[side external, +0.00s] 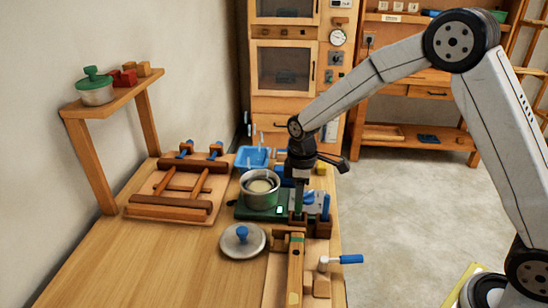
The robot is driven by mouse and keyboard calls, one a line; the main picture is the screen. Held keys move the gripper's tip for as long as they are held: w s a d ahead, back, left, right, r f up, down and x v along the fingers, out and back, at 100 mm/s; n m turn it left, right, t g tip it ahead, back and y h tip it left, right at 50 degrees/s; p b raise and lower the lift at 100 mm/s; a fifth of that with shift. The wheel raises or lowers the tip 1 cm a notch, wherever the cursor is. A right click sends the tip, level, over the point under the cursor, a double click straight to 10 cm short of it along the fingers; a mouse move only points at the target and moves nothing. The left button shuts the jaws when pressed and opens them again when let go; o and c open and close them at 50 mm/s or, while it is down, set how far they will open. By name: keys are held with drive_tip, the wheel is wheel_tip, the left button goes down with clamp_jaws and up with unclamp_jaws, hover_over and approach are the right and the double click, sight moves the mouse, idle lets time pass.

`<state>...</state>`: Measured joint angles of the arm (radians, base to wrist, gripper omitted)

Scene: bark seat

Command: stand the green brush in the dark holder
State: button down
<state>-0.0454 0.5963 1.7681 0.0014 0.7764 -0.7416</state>
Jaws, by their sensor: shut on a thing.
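My gripper (300,178) points straight down over the right side of the bench. It is shut on a narrow dark green upright piece (299,198), which looks like the green brush; the fingers hide much of it. The brush looks upright, and its lower end is at a small dark brown block-like holder (297,219). I cannot tell whether the end is inside the holder or just above or behind it. A second dark brown block (323,229) stands right beside it, to the right.
A metal pot (260,190) on a green base stands close left of my gripper. A lid with a blue knob (242,240), a long wooden bar (295,270) and a blue-handled clamp (340,260) lie in front. A blue basin (252,157) is behind. The bench's front left (130,265) is clear.

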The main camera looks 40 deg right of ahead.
drive_tip(key=shift+f, duration=0.35)
idle(0.7)
drive_tip(key=shift+c, duration=0.3)
unclamp_jaws()
drive_tip(key=shift+r, duration=0.1)
drive_tip(key=shift+r, duration=3.4)
drive_tip(key=shift+s, duration=0.1)
drive_tip(key=s+d+f+m+t, duration=0.2)
drive_tip(key=s+m, duration=0.7)
drive_tip(key=s, duration=0.9)
drive_tip(key=shift+f+t, duration=0.3)
drive_tip(key=shift+f, duration=0.4)
